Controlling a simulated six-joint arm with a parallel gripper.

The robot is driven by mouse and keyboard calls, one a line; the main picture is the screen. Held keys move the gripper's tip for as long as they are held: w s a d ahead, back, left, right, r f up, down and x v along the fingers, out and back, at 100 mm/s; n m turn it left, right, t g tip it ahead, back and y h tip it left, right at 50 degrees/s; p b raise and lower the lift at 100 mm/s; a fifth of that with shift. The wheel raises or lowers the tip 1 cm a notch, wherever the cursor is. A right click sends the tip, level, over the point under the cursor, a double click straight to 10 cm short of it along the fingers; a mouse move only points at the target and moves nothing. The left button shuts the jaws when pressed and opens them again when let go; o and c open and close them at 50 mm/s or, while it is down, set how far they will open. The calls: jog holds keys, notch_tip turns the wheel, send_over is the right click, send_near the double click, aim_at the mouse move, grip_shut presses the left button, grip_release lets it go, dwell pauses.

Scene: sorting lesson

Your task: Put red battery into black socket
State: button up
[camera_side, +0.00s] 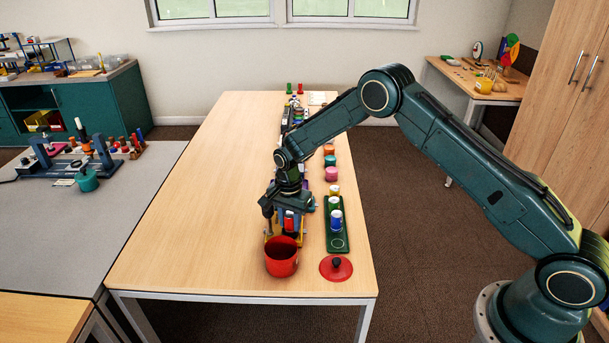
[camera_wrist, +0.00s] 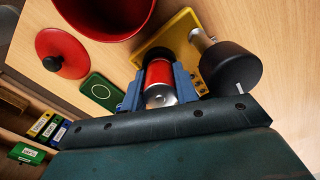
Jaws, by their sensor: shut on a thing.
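My gripper (camera_wrist: 159,82) has its blue fingers shut on the red battery (camera_wrist: 158,74), whose silver end faces the wrist camera. In the side view my gripper (camera_side: 289,214) points down with the red battery (camera_side: 289,224) upright between its fingers, over the yellow plate (camera_side: 269,240). In the wrist view a dark rounded part, likely the black socket (camera_wrist: 153,52), shows just past the battery's far end on the yellow plate (camera_wrist: 182,28). The battery hides most of it. I cannot tell whether the battery is above it or inside it.
A black knob-like cylinder (camera_wrist: 230,68) stands close beside the gripper. A red pot (camera_side: 282,259) stands just in front, with a red lid (camera_side: 336,270) to its right. A green tray (camera_side: 338,244) holds blue, green and yellow batteries. The table's left side is clear.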

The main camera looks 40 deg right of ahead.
aim_at(290, 213)
jog(key=shift+r, duration=0.45)
jog(key=shift+f, duration=0.75)
dwell(1.2)
jog(key=o, duration=0.8)
jog(key=shift+c, duration=0.2)
jog(key=shift+r, duration=5.45)
jog(key=shift+r, duration=0.15)
jog(key=shift+r, duration=2.85)
jog(key=shift+r, duration=0.1)
